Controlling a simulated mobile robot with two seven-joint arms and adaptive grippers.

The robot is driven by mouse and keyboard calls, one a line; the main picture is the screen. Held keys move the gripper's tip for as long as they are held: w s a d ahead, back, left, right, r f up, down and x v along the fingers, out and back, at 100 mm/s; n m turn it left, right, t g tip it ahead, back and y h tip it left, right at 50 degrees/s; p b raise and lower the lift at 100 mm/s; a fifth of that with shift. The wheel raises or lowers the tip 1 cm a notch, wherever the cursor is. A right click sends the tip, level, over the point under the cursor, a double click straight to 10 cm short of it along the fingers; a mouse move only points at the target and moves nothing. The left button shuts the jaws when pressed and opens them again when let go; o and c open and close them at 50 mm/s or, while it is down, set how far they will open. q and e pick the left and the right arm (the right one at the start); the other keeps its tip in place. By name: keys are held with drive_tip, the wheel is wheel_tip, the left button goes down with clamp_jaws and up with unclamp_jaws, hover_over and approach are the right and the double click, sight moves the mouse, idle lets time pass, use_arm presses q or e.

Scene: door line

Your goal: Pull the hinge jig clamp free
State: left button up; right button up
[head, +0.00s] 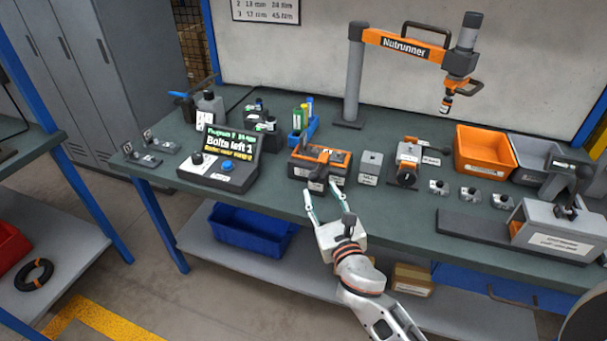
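The clamp that best fits the hinge jig clamp is an orange and black block (335,158) near the front edge of the bench, left of centre. A dark round knob (318,173) sticks out at its front. My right gripper (321,188) is in front of it, with its two pale fingers apart and pointing at the block. The knob lies between or just beyond the fingertips; I cannot tell whether they touch it. Nothing shows held in the gripper. My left gripper is not in view.
A console (218,160) reading "Bolts left" stands left of the block. A grey box (370,168) and an orange-grey fixture (408,160) stand right. The Nutrunner arm (405,43) overhangs the back. An orange bin (484,150) is at right. A blue crate (248,232) sits below.

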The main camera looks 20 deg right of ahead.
sight(316, 181)
drive_tip(key=shift+w+r, duration=0.15)
drive_tip(key=shift+w, duration=3.7)
